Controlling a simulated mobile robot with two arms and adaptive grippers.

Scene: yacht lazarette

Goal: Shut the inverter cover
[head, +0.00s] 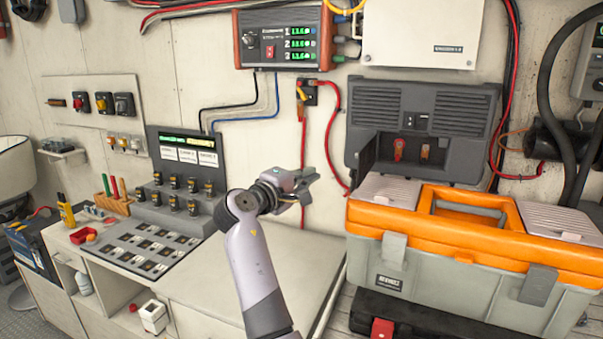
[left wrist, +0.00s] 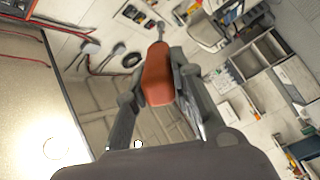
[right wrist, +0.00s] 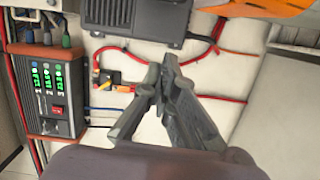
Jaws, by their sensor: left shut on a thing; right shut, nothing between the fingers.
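The grey inverter (head: 420,105) is on the wall at the back right. Its lower recess is open, with a red and an orange terminal showing. My left gripper (left wrist: 158,78) is shut on a red-orange handled tool (left wrist: 159,72) with a thin shaft.
An orange and grey toolbox (head: 465,262) stands in front of the inverter, close below it. Red cables (head: 331,130) hang left of it. A display unit (head: 283,37) is on the wall above my right gripper. The white bench top (head: 225,285) is clear near my right arm.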

